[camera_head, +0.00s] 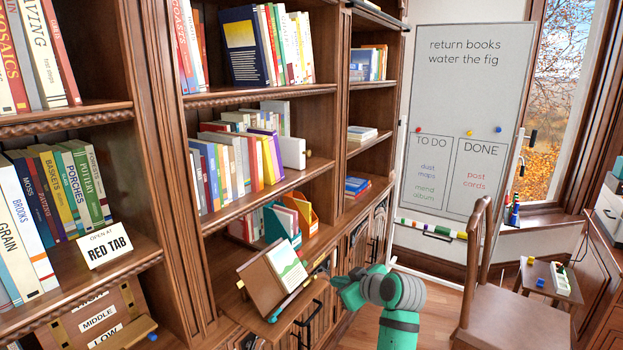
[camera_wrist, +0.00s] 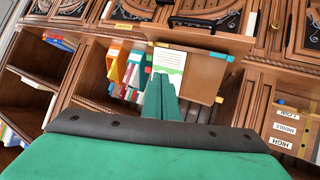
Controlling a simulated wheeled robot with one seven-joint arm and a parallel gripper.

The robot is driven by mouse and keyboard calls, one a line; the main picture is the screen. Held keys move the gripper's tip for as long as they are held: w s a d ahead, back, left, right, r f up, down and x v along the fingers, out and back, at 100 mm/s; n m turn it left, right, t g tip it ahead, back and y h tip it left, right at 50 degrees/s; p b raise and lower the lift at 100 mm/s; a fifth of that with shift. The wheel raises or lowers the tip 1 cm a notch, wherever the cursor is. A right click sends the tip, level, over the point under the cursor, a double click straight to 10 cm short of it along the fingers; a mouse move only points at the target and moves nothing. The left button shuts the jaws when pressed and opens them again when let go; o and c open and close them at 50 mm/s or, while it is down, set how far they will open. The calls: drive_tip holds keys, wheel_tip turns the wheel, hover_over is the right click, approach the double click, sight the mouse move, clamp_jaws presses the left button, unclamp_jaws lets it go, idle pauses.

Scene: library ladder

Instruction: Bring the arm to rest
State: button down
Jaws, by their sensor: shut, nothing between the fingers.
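My green and grey arm reaches in from the bottom of the head view. My gripper (camera_head: 338,282) points left, close to the right edge of a pull-out shelf with a book stand (camera_head: 257,285). An open book or card with a green picture (camera_head: 286,263) rests on the stand. In the wrist view my gripper (camera_wrist: 162,82) shows as closed green fingers, with nothing held. The book stand (camera_wrist: 205,75) lies beyond the fingers there. I cannot tell exactly how much space lies between the fingertips and the stand.
Tall wooden bookshelves (camera_head: 187,105) fill the left. A teal and orange file holder (camera_head: 290,215) stands behind the stand. A wooden chair (camera_head: 490,290) stands at the right. A whiteboard (camera_head: 465,120) stands at the back. Some floor (camera_head: 437,300) shows between arm and chair.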

drive_tip(key=s+a+f+m+t+h, duration=0.1)
drive_tip(key=s+f+m, duration=0.15)
drive_tip(key=f, duration=0.45)
drive_tip(key=s+a+f+m, duration=0.1)
drive_tip(key=s+a+f, duration=0.1)
drive_tip(key=s+f, duration=0.35)
drive_tip(key=s+a+f+m+t+h, duration=0.1)
drive_tip(key=s+f, duration=0.1)
drive_tip(key=f, duration=0.7)
drive_tip(key=s+a+f+m+h, duration=0.1)
drive_tip(key=s+f, duration=0.3)
drive_tip(key=s, duration=0.3)
drive_tip(key=s+f+m+h, duration=0.1)
drive_tip(key=s+f+m, duration=0.1)
drive_tip(key=s+f, duration=0.45)
drive_tip(key=s+a+r+m+t+h, duration=0.1)
drive_tip(key=s+a+r+t+h, duration=0.1)
drive_tip(key=s, duration=1.9)
drive_tip(key=s+r+t, duration=0.1)
drive_tip(key=s+r, duration=1)
drive_tip(key=s, duration=0.3)
drive_tip(key=shift+s+a+r, duration=0.15)
drive_tip(key=shift+s+a, duration=0.1)
drive_tip(key=shift+a, duration=0.1)
